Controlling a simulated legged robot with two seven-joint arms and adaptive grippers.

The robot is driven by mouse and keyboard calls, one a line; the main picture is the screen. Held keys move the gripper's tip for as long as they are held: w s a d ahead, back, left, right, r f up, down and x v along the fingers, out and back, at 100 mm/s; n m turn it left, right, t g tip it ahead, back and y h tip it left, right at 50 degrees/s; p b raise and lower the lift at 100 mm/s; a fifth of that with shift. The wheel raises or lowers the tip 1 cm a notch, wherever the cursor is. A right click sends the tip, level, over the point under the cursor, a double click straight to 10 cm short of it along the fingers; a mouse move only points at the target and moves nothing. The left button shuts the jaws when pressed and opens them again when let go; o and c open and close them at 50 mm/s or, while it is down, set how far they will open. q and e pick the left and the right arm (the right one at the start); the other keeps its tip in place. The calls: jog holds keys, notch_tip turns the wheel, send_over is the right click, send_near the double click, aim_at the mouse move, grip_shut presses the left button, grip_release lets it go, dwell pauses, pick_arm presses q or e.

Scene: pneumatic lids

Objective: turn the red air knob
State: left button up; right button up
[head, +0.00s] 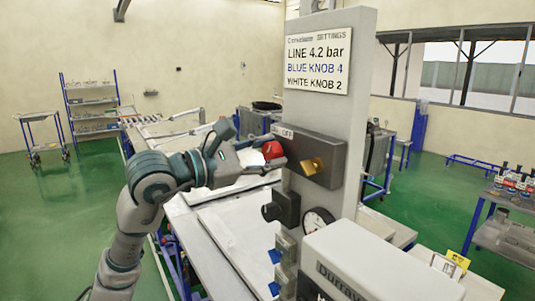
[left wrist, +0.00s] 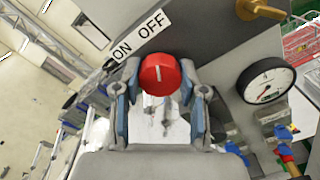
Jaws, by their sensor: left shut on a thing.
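The red air knob (head: 272,150) sits on the side of a grey box on the upright panel. It also shows in the left wrist view (left wrist: 160,74), with a short white mark standing about upright in that picture. An ON/OFF label (left wrist: 140,35) is just above it. My left gripper (head: 277,154) is shut on the red knob, with one finger on each side of it, as the left wrist view shows. The fingers partly cover the knob in the head view. My right gripper is not in view.
A brass fitting (head: 312,166) is on the box's front. A black knob (head: 282,209), a round gauge (head: 318,222) and blue-handled valves (head: 275,256) are lower down. A sign (head: 318,60) reads line 4.2 bar, blue knob 4, white knob 2. A long bench (head: 225,225) stands below my left arm.

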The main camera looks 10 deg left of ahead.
pick_arm(q)
jog(key=n, duration=0.4)
jog(key=shift+n, duration=0.4)
jog(key=n+b, duration=0.1)
jog(key=n, duration=0.2)
jog(key=shift+n, duration=0.7)
jog(key=n, duration=0.3)
jog(key=shift+a+b, duration=0.1)
jog(key=shift+b, duration=0.3)
jog(key=shift+n, duration=1.3)
jog(key=shift+r+n+b, duration=0.1)
jog(key=shift+n+b, duration=0.2)
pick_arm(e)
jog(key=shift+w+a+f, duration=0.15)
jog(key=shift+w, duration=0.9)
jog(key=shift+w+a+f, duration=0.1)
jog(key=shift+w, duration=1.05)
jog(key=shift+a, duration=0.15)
